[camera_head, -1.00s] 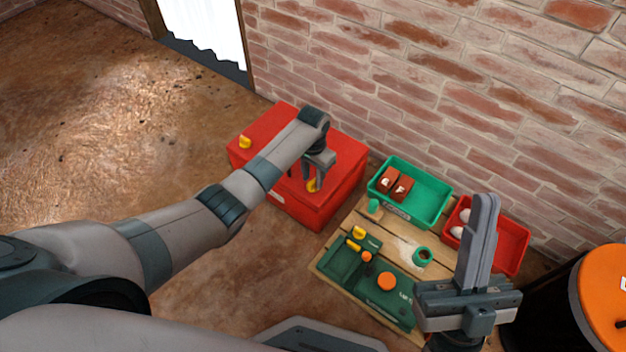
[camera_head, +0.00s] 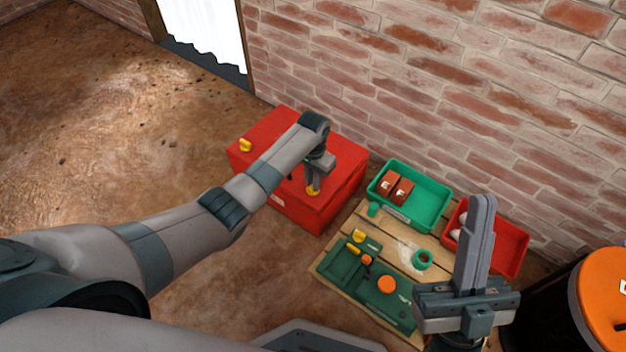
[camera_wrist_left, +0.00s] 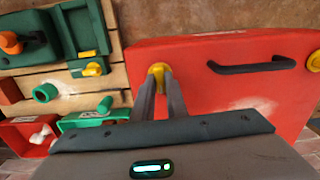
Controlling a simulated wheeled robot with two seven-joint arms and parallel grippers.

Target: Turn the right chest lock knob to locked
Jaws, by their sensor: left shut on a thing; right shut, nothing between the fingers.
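The red chest (camera_head: 340,158) stands against the brick wall. Its right yellow lock knob (camera_head: 313,190) is at the chest's right front, between the fingers of my left gripper (camera_head: 313,186), which is shut on it. In the left wrist view the knob (camera_wrist_left: 160,72) shows at the fingertips of my left gripper (camera_wrist_left: 163,85). The left yellow knob (camera_head: 245,145) sits apart at the chest's left end and also shows in the left wrist view (camera_wrist_left: 314,61). My right gripper (camera_head: 480,205) is shut and empty, pointing up at the right. The knob's exact angle is hard to tell.
A wooden pallet table (camera_head: 340,278) right of the chest holds a green panel (camera_head: 380,300) with orange and yellow parts, a green bin (camera_head: 432,200) and a red bin (camera_head: 513,245). An orange-topped drum (camera_head: 605,285) stands far right. A dark handle (camera_wrist_left: 250,66) crosses the chest's face.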

